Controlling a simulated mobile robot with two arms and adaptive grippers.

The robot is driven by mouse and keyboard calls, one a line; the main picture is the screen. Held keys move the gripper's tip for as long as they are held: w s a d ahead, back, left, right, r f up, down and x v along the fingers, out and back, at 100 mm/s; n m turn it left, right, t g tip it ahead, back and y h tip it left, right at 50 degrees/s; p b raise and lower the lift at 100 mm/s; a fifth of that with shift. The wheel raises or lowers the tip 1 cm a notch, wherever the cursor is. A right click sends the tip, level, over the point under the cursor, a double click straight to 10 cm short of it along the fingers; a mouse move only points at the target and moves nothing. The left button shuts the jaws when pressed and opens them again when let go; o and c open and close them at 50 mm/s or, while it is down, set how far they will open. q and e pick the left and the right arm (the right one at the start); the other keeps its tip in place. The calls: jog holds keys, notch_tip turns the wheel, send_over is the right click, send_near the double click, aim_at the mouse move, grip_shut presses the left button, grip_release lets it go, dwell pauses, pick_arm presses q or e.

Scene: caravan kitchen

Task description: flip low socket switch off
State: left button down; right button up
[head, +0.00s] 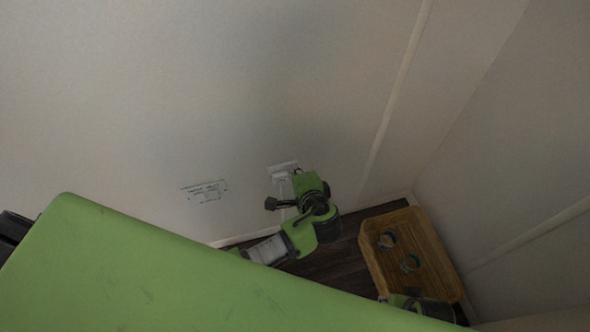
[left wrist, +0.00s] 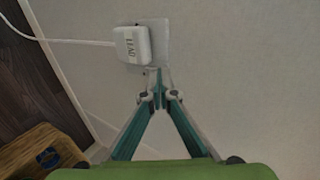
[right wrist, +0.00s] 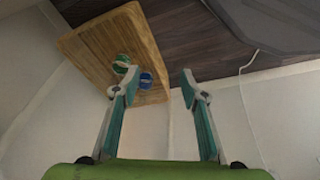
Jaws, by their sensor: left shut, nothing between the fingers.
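The low wall socket is a pale plate (left wrist: 160,35) in the left wrist view, with a boxy white plug (left wrist: 132,45) in it and a white cable running left. It also shows small on the wall in the head view (head: 283,167). My left gripper (left wrist: 157,78) is shut and empty, its tips at the plate's lower edge; I cannot tell whether they touch. The switch's position is not clear, and the fingertips overlap the plate's lower part. My right gripper (right wrist: 159,82) is open and empty, away from the socket, with the wooden tray beyond it.
A wooden tray or box (head: 375,260) with blue and green round items stands on the dark floor (head: 345,252) in the corner. The wall around both plates is bare.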

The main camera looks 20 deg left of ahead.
pick_arm(q)
jog(key=shift+r, duration=0.3)
pick_arm(e)
jog(key=f, duration=0.1)
jog(key=s+f, duration=0.1)
jog(key=shift+d+f, duration=0.1)
jog(key=shift+f, duration=0.25)
jog(key=shift+w, duration=0.15)
pick_arm(q)
jog(key=v, duration=1.2)
pick_arm(e)
jog(key=shift+s, duration=0.2)
pick_arm(q)
jog(key=shift+f, duration=0.15)
